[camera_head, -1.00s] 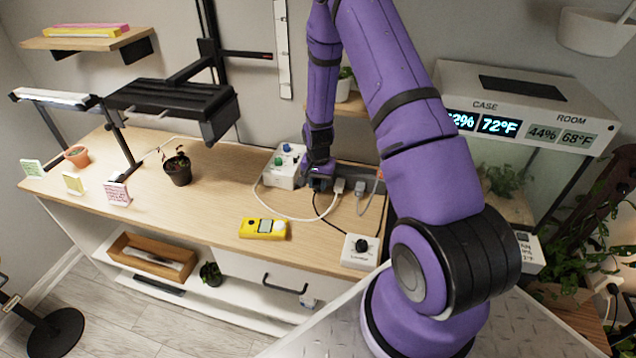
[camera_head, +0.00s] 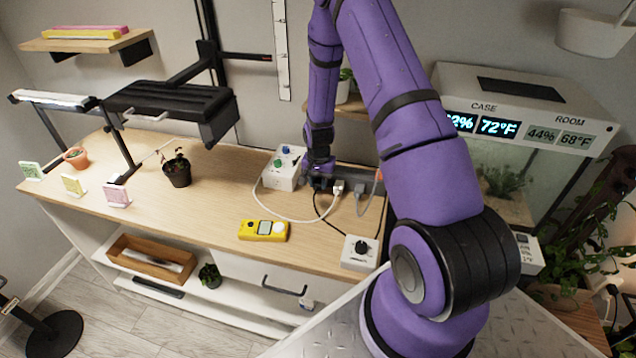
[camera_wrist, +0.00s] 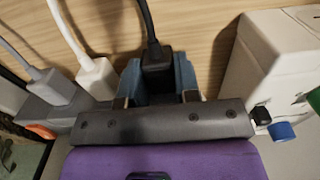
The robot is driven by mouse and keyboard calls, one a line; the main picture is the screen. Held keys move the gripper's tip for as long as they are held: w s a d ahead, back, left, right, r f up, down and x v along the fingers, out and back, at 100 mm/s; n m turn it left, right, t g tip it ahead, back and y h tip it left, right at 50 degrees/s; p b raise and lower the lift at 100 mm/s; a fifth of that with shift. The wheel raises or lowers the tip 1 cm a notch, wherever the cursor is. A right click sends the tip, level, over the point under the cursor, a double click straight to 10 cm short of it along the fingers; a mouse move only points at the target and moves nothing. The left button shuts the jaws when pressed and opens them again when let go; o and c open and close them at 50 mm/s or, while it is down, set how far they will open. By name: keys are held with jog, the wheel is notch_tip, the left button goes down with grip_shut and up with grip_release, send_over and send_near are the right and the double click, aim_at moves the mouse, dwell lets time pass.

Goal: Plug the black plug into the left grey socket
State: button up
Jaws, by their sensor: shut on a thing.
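The black plug (camera_wrist: 157,68), with its black cord running up the picture, sits between the two blue-grey fingers of my gripper (camera_wrist: 158,85) in the wrist view. My gripper is shut on it. In the head view my gripper (camera_head: 319,182) is low at the back of the bench, at the left end of the grey power strip (camera_head: 372,177). A white plug (camera_head: 338,187) and a grey plug (camera_head: 360,191) are in the strip beside it. The left socket is hidden behind my gripper, so I cannot tell whether the plug is seated.
A white box with green and blue knobs (camera_head: 284,168) stands close to my gripper; it also shows in the wrist view (camera_wrist: 270,60). The black cord leads toward a white box with a black knob (camera_head: 360,252). A yellow meter (camera_head: 263,230) lies in front. A white cable loops across the bench.

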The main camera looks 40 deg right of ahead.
jog(key=o, duration=1)
jog(key=shift+r, duration=0.15)
jog(key=s+a+r+n+t, duration=0.1)
jog(key=a+r, duration=0.1)
jog(key=r, duration=1.1)
jog(key=s+a+r+n, duration=0.1)
jog(key=a+r, duration=0.2)
jog(key=r, duration=0.9)
jog(key=s+a+r+n+t, duration=0.1)
jog(key=s+a+r+n, duration=0.15)
jog(key=r, duration=0.35)
jog(key=s+a+r+n+t, duration=0.1)
jog(key=s+a+r, duration=0.1)
jog(key=s+r, duration=0.3)
jog(key=s+a+r+n, duration=0.1)
jog(key=s+a+r, duration=0.1)
jog(key=s, duration=0.4)
jog(key=s+a+r+n+t, duration=0.1)
jog(key=s+a+r+n, duration=0.1)
jog(key=s+r, duration=0.3)
jog(key=s+a+r+n+t, duration=0.1)
jog(key=s+a+r+n, duration=0.1)
jog(key=s, duration=0.6)
jog(key=shift+s+a+r, duration=0.25)
jog(key=shift+a+r, duration=0.1)
jog(key=shift+r, duration=0.55)
